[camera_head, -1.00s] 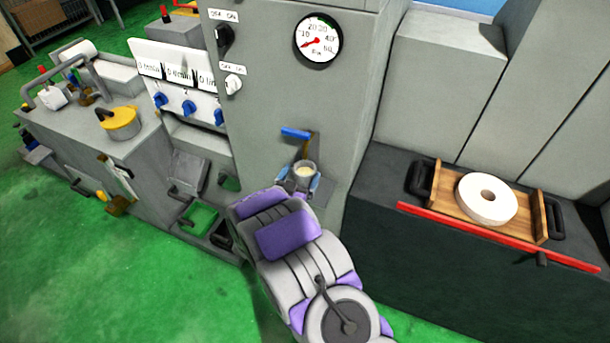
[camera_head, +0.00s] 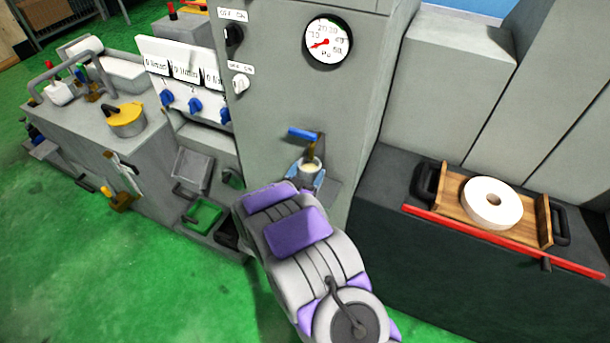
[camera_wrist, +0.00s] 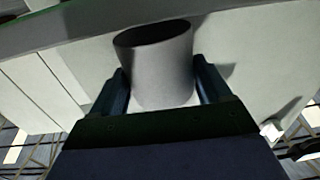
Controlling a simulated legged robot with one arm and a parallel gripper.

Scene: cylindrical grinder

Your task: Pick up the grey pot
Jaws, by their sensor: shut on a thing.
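The grey pot (camera_head: 311,164) is a small round cup with pale contents in the head view, just below the blue-handled tap (camera_head: 305,135) on the machine's front. In the wrist view the grey pot (camera_wrist: 160,68) stands between the two fingers, its dark rim at the top. My gripper (camera_head: 308,180) is shut on the pot, with a finger on each side of it. It also shows in the wrist view (camera_wrist: 162,90). The pot's underside is hidden, and I cannot tell whether it touches the ledge (camera_head: 332,192) beneath.
A pressure gauge (camera_head: 328,43) and switches are above on the machine panel. At right, a wooden tray (camera_head: 453,203) holding a white grinding wheel (camera_head: 492,203) sits on a dark bench with a red rail (camera_head: 500,240). The green floor (camera_head: 110,270) at lower left is open.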

